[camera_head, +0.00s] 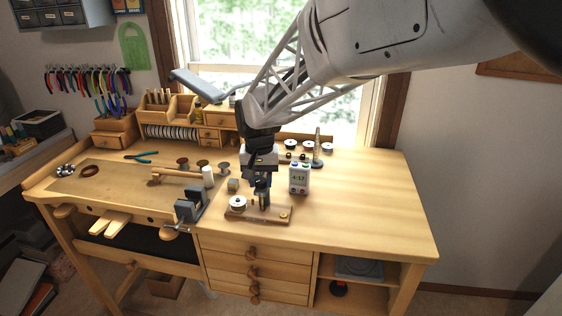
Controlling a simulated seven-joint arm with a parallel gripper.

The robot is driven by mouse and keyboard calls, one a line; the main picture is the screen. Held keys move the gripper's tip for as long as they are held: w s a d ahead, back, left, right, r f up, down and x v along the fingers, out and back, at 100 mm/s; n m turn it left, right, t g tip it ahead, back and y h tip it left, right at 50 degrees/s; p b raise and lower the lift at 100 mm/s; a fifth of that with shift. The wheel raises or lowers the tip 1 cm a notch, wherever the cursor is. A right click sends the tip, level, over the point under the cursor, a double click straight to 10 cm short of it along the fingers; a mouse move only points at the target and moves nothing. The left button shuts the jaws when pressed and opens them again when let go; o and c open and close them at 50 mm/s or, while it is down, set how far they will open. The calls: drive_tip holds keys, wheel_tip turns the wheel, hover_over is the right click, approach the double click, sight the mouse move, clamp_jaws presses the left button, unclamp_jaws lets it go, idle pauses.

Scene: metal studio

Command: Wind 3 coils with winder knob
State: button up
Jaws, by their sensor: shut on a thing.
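The coil winder stands on a dark wooden base (268,217) near the front middle of the bench. A white spool (237,202) sits on its left end and a small brass-coloured round piece (284,214) on its right end. My gripper (262,199) reaches down from above over the middle of the base. It is shut on the winder knob, which the fingers mostly hide. I cannot make out turns of wire on the winder.
Several white spools (307,146) stand at the back. The bench's right side is clear.

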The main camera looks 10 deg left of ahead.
sight(261, 181)
idle(0.3)
drive_tip(key=o, duration=0.9)
drive_tip(key=shift+r, duration=0.15)
drive_tip(key=shift+r, duration=3.8)
